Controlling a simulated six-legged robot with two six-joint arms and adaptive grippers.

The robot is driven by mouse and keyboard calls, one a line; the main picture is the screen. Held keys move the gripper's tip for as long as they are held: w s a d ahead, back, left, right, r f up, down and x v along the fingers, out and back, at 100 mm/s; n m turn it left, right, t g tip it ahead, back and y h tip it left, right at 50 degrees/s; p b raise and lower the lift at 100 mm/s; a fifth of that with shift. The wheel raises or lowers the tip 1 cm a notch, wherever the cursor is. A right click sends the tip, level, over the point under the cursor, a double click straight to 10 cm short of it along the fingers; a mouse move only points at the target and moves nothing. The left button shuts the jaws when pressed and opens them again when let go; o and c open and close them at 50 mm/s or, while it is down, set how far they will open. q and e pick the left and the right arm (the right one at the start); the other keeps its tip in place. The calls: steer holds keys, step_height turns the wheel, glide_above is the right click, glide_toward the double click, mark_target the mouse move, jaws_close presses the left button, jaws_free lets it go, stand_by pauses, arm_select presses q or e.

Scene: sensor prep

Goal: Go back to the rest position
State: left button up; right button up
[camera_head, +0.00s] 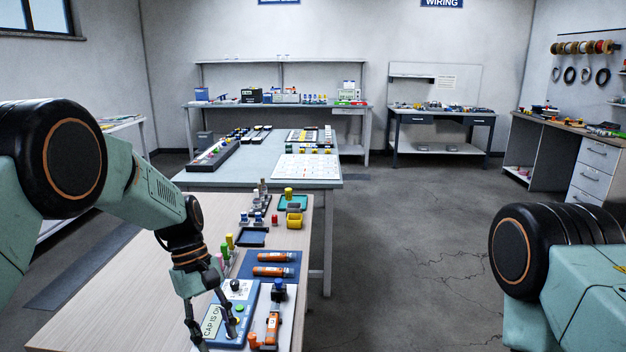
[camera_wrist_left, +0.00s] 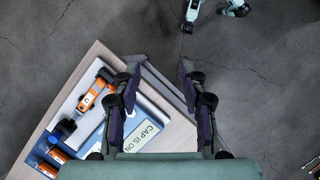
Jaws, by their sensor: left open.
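My left gripper (camera_head: 219,339) hangs over the front end of the near wooden table. Its two fingers are spread with nothing between them, as the left wrist view (camera_wrist_left: 160,70) also shows. Beside the panel, an orange sensor (camera_head: 272,329) lies on a pale board, near a dark blue cap (camera_head: 279,287). Of my right arm, only a thick upper part shows at the right; its gripper is out of the head view.
A blue mat (camera_head: 294,260) holds two orange sensors. Bottles, a dark blue tray (camera_head: 252,237) and a yellow bin (camera_head: 294,221) stand farther back on the wooden table (camera_head: 120,300). A grey table (camera_head: 330,183) is behind it. Open concrete floor (camera_head: 410,230) lies to the right.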

arm_select(q)
steer(key=w+a+f+m+t+y, duration=0.1)
steer(key=w+a+f+m+t, duration=0.1)
steer(key=w+f+t, duration=0.25)
steer(key=s+a+f+m+t+y+b, duration=0.1)
steer(key=s+a+f+m+t+y, duration=0.15)
steer(key=s+f, duration=0.85)
steer(key=s+f+m+g+b, duration=0.1)
steer(key=s+f, duration=0.2)
steer(key=s, duration=1.1)
steer(key=s+f+m+g+b, duration=0.1)
steer(key=s+f, duration=0.3)
steer(key=s, duration=1)
steer(key=shift+s+f+m+g+b, duration=0.2)
steer(key=shift+m+g+b, duration=0.2)
steer(key=shift+m+g, duration=0.4)
steer(key=shift+a+h, duration=0.1)
steer(key=shift+h, duration=0.15)
